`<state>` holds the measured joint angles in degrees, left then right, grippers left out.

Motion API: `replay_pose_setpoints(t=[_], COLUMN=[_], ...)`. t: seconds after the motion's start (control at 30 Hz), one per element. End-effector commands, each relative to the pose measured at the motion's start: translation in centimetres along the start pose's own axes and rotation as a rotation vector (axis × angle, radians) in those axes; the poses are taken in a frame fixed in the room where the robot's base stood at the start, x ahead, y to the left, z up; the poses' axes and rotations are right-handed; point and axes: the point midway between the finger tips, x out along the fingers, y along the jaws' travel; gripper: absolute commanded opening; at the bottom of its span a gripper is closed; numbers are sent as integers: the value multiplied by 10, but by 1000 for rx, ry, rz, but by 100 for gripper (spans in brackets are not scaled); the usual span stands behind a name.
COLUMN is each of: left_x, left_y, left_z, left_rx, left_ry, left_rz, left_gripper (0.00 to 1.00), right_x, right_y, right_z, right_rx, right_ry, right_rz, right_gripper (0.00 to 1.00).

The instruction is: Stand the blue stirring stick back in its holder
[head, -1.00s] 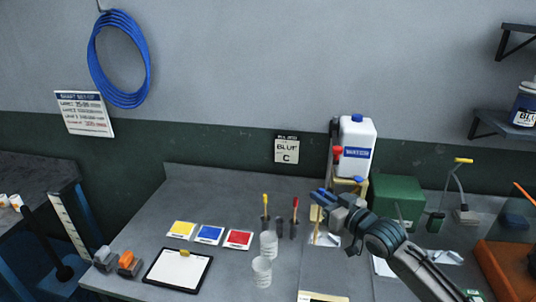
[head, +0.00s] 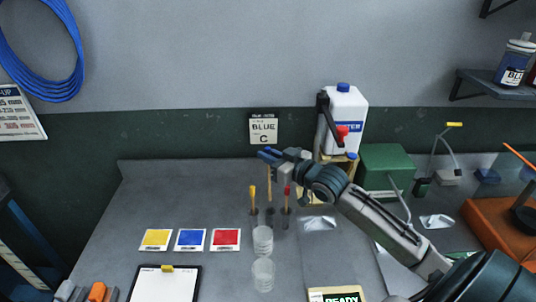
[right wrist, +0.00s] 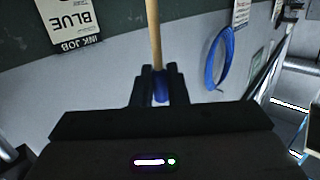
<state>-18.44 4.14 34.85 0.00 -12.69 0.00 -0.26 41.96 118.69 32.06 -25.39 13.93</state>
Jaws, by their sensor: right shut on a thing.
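My right gripper (head: 268,154) is shut on the blue end of the stirring stick (head: 270,180). The stick hangs upright below it, wooden shaft down, in line with the middle holder (head: 270,211). I cannot tell whether its lower end is inside. In the right wrist view the blue end (right wrist: 161,88) sits between the fingers and the pale shaft runs to the top edge. A yellow-topped stick (head: 253,194) stands on the left and a red-topped stick (head: 287,194) on the right, close by. My left gripper is not in view.
Two clear cups (head: 263,239) stand just in front of the holders. Yellow, blue and red cards (head: 190,239) lie to the left. A white jug (head: 345,122) and a green box (head: 387,166) stand right of the gripper. The back-left bench is clear.

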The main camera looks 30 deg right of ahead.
Motion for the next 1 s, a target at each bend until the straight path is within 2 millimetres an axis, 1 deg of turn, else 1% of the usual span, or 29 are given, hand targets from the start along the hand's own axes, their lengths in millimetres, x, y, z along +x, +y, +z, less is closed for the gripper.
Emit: replay_pose_setpoints(t=[0.03,0.2,0.3,0.37,0.6,0.67,1.0], left_x=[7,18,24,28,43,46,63], left_y=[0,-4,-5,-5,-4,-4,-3], left_z=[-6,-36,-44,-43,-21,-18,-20], left_rx=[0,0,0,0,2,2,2], left_ry=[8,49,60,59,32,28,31], left_rz=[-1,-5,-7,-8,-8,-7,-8], left_gripper=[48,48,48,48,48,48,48], right_x=[0,1,2,2,3,3,5], right_y=[0,0,0,0,1,1,2], right_z=[8,20,26,31,47,51,75], right_rx=[0,1,1,1,1,1,1], right_ry=[0,0,0,0,0,0,0], right_rz=[0,0,0,0,1,0,0], right_gripper=[0,0,0,0,0,0,0])
